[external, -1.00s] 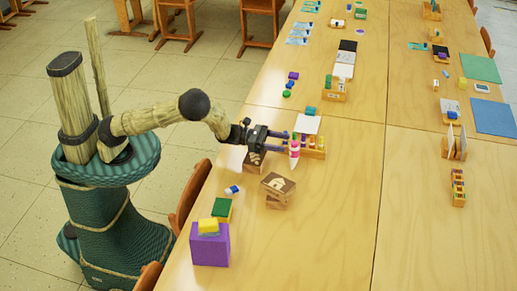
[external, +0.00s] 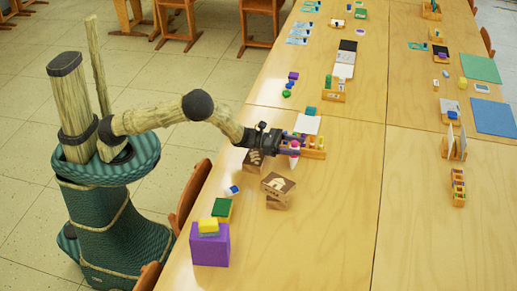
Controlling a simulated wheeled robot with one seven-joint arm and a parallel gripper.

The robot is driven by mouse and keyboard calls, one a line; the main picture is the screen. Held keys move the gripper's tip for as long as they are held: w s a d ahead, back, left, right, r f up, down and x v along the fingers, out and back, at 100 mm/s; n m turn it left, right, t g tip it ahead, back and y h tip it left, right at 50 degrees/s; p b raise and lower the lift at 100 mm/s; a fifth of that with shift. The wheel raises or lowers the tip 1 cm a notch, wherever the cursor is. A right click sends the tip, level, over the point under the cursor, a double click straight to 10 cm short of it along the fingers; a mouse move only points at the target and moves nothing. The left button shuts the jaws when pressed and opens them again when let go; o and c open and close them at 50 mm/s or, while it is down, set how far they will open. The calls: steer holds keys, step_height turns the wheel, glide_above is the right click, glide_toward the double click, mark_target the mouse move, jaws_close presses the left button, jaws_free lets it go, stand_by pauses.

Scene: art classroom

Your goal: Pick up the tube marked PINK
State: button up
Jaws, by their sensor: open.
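A pink-and-white tube (external: 294,156) appears to stand upright at the near side of a wooden rack on the long table; its marking is too small to read. My gripper (external: 297,145) is open at the tube, with its dark purple fingers reaching to its upper part. The fingers hide some of the tube. I cannot tell whether both fingers are beside it or whether they touch it.
The wooden rack (external: 315,154) holds several small coloured pieces just beyond the tube. Wooden blocks with pale pictures (external: 278,185) lie nearer. A purple box (external: 209,248) with a yellow piece stands at the near left.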

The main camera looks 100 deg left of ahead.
stand_by(0.3)
steer(key=c, duration=1.1)
steer(key=shift+r, duration=0.1)
step_height(320, 180, up, 10)
steer(key=shift+f+p, duration=0.1)
steer(key=shift+p, duration=0.25)
